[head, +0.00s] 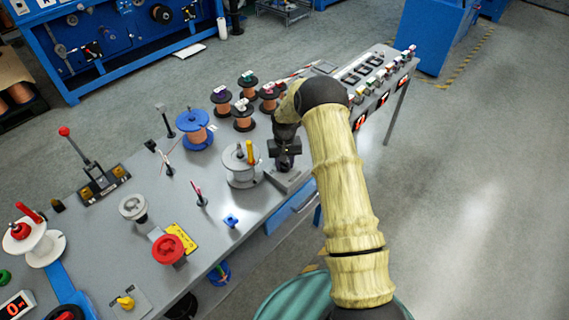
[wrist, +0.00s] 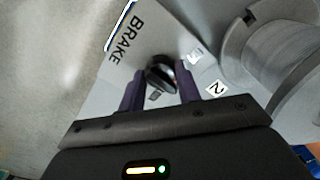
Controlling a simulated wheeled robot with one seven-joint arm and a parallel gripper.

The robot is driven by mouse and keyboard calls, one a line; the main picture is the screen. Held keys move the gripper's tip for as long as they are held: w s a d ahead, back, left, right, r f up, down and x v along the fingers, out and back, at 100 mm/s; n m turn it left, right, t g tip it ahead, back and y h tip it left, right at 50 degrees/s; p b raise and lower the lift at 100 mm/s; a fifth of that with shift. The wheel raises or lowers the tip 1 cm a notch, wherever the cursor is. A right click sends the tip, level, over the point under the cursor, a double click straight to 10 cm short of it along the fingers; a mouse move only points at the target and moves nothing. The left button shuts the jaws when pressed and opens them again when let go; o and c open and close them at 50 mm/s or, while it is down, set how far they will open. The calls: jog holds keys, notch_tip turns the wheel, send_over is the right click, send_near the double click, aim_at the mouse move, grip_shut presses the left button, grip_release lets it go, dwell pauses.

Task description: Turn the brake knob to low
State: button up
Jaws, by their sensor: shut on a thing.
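The brake knob (wrist: 161,76) is a small dark round knob on a grey plate lettered BRAKE (wrist: 125,40) in the wrist view. My gripper (wrist: 160,90) has its two purple-grey fingers on either side of the knob, shut on it. A small white label and a "2" tag (wrist: 215,88) lie to the right of the knob. In the head view my gripper (head: 285,164) points down over the grey brake box (head: 291,184) near the bench's front edge. There the knob is hidden by the gripper. The knob's setting cannot be read clearly.
A grey spool (head: 240,168) with a yellow peg stands just left of my gripper, close in the wrist view too (wrist: 275,55). Several copper spools (head: 243,115) stand behind. A blue-flanged spool (head: 194,130) and a red knob (head: 173,247) are farther left. Open floor lies right.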

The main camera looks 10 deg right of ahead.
jog(key=shift+w+r, duration=0.1)
dwell(0.3)
jog(key=o, duration=1)
jog(key=shift+c, duration=0.2)
jog(key=shift+r, duration=0.1)
notch_tip(320, 180, up, 17)
jog(key=b, duration=0.2)
jog(key=shift+r, duration=0.1)
jog(key=s+r+t+p, duration=0.1)
jog(key=s+r, duration=0.1)
jog(key=s, duration=1.3)
jog(key=s+r+t+p, duration=0.1)
jog(key=s+r, duration=0.2)
jog(key=s, duration=1.2)
jog(key=shift+d+r+t, duration=0.25)
jog(key=shift+r+t, duration=0.05)
jog(key=shift+r, duration=0.05)
